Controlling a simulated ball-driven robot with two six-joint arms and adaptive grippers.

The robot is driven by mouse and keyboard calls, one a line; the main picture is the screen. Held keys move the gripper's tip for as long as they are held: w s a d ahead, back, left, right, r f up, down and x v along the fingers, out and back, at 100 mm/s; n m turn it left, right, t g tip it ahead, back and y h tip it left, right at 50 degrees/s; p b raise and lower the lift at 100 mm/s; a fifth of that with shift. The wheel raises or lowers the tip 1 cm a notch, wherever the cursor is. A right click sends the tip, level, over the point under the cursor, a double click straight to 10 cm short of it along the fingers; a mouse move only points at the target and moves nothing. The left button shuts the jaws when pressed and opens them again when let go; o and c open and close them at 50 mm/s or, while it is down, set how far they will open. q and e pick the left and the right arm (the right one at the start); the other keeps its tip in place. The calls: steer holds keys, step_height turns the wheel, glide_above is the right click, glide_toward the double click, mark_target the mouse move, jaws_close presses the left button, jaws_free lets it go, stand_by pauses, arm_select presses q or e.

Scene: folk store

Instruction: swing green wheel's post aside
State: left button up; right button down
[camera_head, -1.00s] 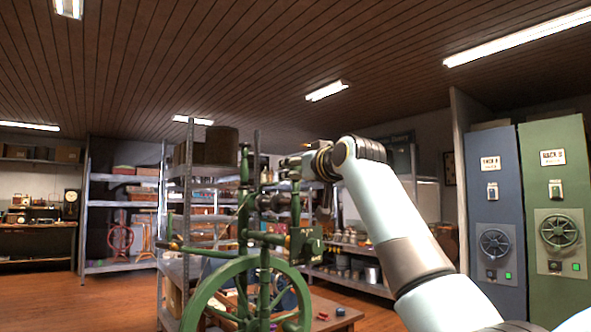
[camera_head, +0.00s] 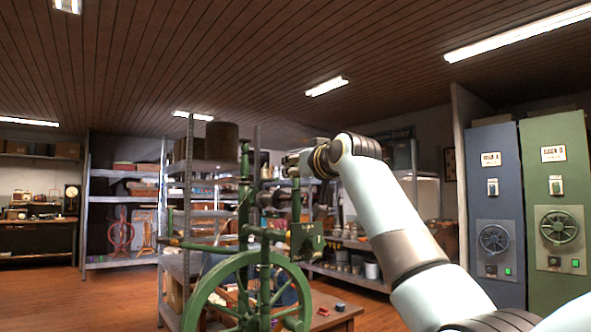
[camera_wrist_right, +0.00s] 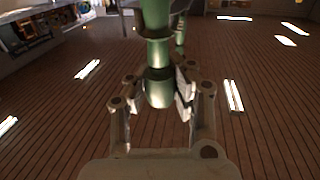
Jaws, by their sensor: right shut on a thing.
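The green spinning wheel stands in front of me, its large green wheel (camera_head: 193,309) at the bottom of the head view. Two upright green posts rise from its frame, a left post (camera_head: 244,190) and a right post (camera_head: 296,205). My right gripper (camera_head: 295,163) is at the top of the right post, partly hidden by my own arm. In the right wrist view, my right gripper's fingers (camera_wrist_right: 158,92) are shut around the rounded end of a green post (camera_wrist_right: 155,55). My left gripper is out of view.
A low wooden table (camera_head: 338,315) with small colored items stands behind the wheel. Metal shelves (camera_head: 200,168) with goods stand behind it. A blue cabinet (camera_head: 495,215) and a green cabinet (camera_head: 556,275) stand at the right. Open wooden floor lies at the left.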

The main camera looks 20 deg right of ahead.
steer(key=shift+w+f, duration=0.2)
steer(key=shift+f, duration=0.1)
